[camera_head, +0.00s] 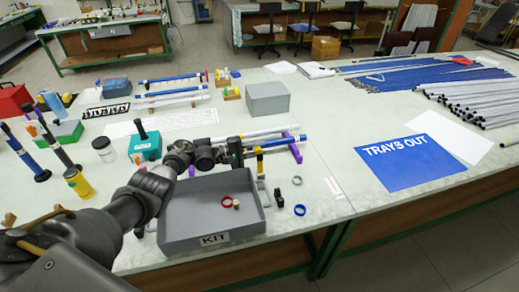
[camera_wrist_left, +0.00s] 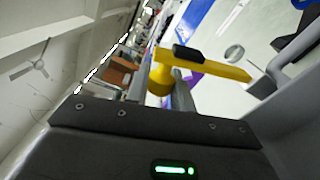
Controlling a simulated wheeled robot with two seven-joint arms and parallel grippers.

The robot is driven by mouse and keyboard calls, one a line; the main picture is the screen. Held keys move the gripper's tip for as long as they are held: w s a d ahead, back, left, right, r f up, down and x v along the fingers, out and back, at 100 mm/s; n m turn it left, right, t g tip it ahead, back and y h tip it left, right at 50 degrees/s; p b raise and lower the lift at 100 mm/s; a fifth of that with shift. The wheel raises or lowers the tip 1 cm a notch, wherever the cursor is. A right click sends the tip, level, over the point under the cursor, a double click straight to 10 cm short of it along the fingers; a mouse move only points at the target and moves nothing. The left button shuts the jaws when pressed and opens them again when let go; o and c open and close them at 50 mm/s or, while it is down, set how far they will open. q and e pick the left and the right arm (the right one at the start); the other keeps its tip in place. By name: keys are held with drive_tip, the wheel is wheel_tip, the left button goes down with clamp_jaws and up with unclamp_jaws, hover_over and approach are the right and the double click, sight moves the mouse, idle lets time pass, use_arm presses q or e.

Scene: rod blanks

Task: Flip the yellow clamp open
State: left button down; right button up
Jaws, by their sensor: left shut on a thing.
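The yellow clamp (camera_head: 259,158) is at the rods on the purple stands, behind the grey KIT tray. In the left wrist view the yellow clamp (camera_wrist_left: 222,67) shows as a yellow bar with a black piece near one end and a yellow round part below it. My left gripper (camera_head: 237,152) reaches in from the left and is shut on the clamp, whose held part is mostly hidden by the gripper. My right gripper is not in view.
The grey KIT tray (camera_head: 177,237) holds a red ring (camera_head: 226,201) and a small part. A blue ring (camera_head: 300,210) lies right of it. A teal block (camera_head: 146,147) stands left of the arm. A grey box (camera_head: 268,98) stands behind. The blue TRAYS OUT sheet (camera_head: 410,163) lies right.

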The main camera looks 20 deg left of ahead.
use_arm(q)
drive_tip(key=c, duration=1.2)
unclamp_jaws()
drive_tip(key=v, duration=0.7)
drive_tip(key=shift+a, duration=0.25)
drive_tip(key=shift+s, duration=0.1)
